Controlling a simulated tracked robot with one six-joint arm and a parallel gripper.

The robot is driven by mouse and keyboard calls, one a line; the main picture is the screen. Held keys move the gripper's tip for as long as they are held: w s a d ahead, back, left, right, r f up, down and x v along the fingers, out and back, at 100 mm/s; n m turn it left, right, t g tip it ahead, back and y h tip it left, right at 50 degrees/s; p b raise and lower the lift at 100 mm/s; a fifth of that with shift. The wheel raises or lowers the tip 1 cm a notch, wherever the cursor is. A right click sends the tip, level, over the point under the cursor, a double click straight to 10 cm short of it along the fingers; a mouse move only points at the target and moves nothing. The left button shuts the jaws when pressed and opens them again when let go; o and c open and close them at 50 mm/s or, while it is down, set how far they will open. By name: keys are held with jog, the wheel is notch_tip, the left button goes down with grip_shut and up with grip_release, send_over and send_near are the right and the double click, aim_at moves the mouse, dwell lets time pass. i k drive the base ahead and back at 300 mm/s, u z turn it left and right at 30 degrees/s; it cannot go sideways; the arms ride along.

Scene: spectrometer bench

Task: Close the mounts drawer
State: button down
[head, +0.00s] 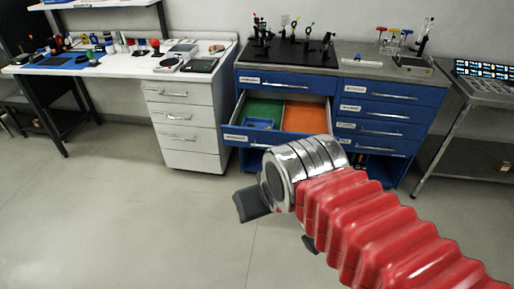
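A drawer (236,135) of the blue cabinet stands pulled out on the cabinet's left side, below a closed top drawer. Its blue front carries a white label too small to read. Inside are a green section on the left with a blue item in it and an orange section on the right. My gripper (280,227) is in front of and below the drawer in the picture, apart from its front as far as I can tell. Its two dark fingers show apart on either side of the metal wrist, with nothing seen between them. My wrist and red arm hide the drawer front's right part.
Closed blue drawers (381,115) fill the cabinet's right side. A white drawer unit (185,125) and a white bench (115,67) stand to the left. A metal cart (455,125) stands at the right. The floor (130,215) in front is clear.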

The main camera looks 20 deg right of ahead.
aim_at(296, 117)
jog(key=i, duration=1)
